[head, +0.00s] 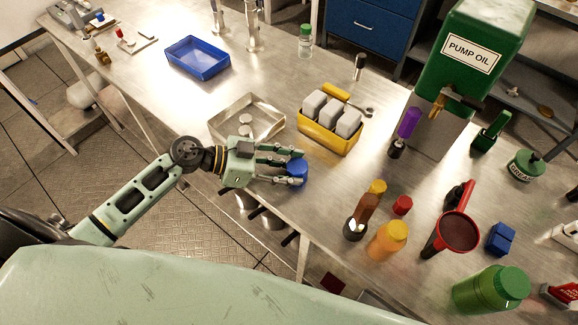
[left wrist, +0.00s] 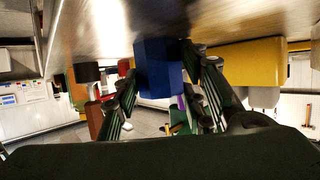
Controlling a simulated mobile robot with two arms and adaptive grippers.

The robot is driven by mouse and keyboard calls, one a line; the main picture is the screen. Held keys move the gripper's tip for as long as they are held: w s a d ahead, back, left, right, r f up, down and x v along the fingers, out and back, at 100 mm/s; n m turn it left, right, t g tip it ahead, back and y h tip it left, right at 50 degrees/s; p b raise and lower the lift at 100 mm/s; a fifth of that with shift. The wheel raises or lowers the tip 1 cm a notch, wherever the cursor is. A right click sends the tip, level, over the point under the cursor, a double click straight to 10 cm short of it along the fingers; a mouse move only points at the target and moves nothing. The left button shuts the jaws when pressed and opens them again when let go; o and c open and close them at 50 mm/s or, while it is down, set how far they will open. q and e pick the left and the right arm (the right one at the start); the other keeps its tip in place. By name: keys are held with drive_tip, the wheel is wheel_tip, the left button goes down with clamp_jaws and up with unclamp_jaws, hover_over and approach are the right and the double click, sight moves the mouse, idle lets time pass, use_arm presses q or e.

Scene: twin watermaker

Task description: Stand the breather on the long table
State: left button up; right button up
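A small blue piece (head: 297,170), which I take to be the breather, is between the fingers of my left gripper (head: 299,170) near the front edge of the long table (head: 290,215). In the left wrist view the blue piece (left wrist: 157,68) looks like a block, with the fingers leaning in on both sides and seeming to touch it. One end of it is close to the tabletop; I cannot tell whether it touches. My right gripper is not in view.
A metal tray (head: 216,128) lies behind the gripper, and a yellow bin (head: 330,141) with grey blocks is beyond it. Bare tabletop lies right of the gripper.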

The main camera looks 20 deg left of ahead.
use_arm(q)
drive_tip(key=o, duration=0.5)
drive_tip(key=shift+c, duration=0.2)
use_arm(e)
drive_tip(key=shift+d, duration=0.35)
use_arm(q)
drive_tip(key=shift+r, duration=0.2)
drive_tip(key=b+v, duration=0.2)
drive_tip(key=v, duration=0.8)
drive_tip(key=shift+s+a, duration=0.25)
drive_tip(key=shift+s+a+r, duration=0.2)
drive_tip(key=shift+a+r, duration=0.15)
drive_tip(key=shift+a, duration=0.2)
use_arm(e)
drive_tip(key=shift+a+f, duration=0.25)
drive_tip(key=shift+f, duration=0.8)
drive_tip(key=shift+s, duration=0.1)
